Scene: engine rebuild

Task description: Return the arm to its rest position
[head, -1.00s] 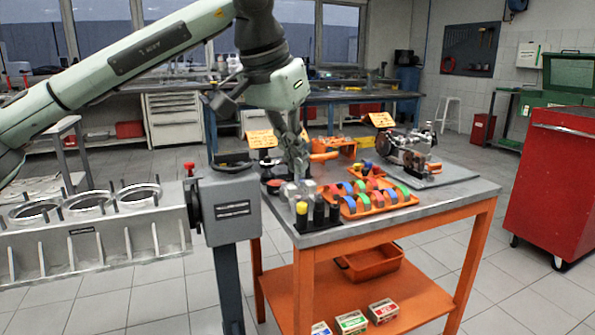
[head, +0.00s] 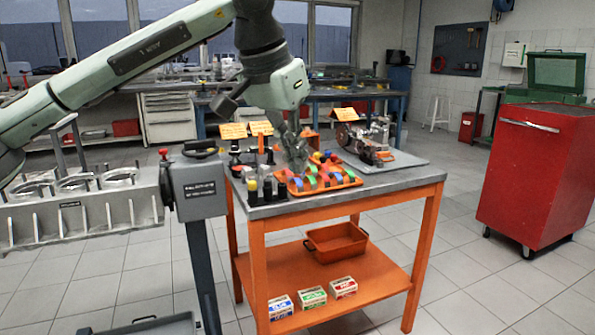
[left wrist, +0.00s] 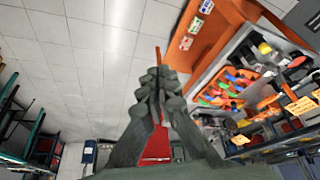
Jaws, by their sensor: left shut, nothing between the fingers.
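I cannot tell the exact gap between gripper and tray. My right gripper is not in view.
The workbench (head: 405,183) also carries bottles (head: 267,190) and an engine-like assembly (head: 365,138). An engine block (head: 75,215) on a grey stand (head: 197,187) is at the left. A red tool cabinet (head: 532,175) stands right. Tiled floor lies open between bench and cabinet.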

